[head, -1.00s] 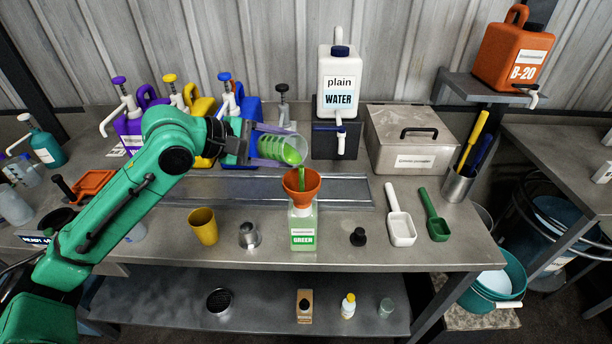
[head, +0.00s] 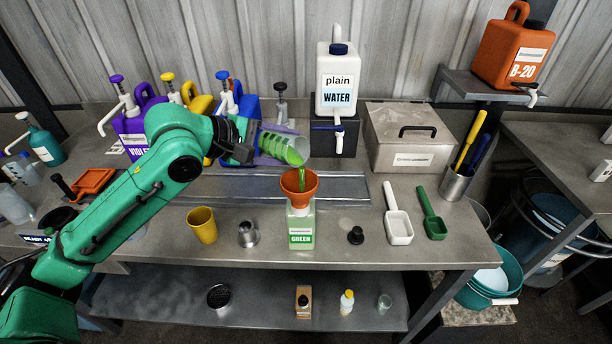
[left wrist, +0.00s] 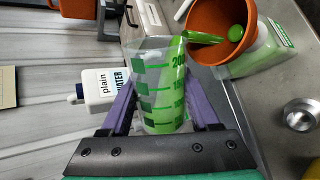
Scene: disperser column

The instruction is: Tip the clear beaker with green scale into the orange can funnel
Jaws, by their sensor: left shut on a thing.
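My left gripper (head: 256,146) is shut on the clear beaker with green scale (head: 288,148). The beaker is tilted well over, mouth to the right, and green liquid runs from its lip into the orange funnel (head: 299,184). The funnel sits upright in the neck of a clear can with a GREEN label (head: 301,228). In the left wrist view the purple fingers (left wrist: 163,115) press both sides of the beaker (left wrist: 158,85), and the green stream enters the funnel (left wrist: 208,30). My right gripper is not in view.
A yellow cup (head: 202,225) and a steel cup (head: 248,234) stand left of the can. A black cap (head: 356,235), white scoop (head: 398,226) and green scoop (head: 434,225) lie right. The plain water jug (head: 338,85) and steel box (head: 412,140) stand behind.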

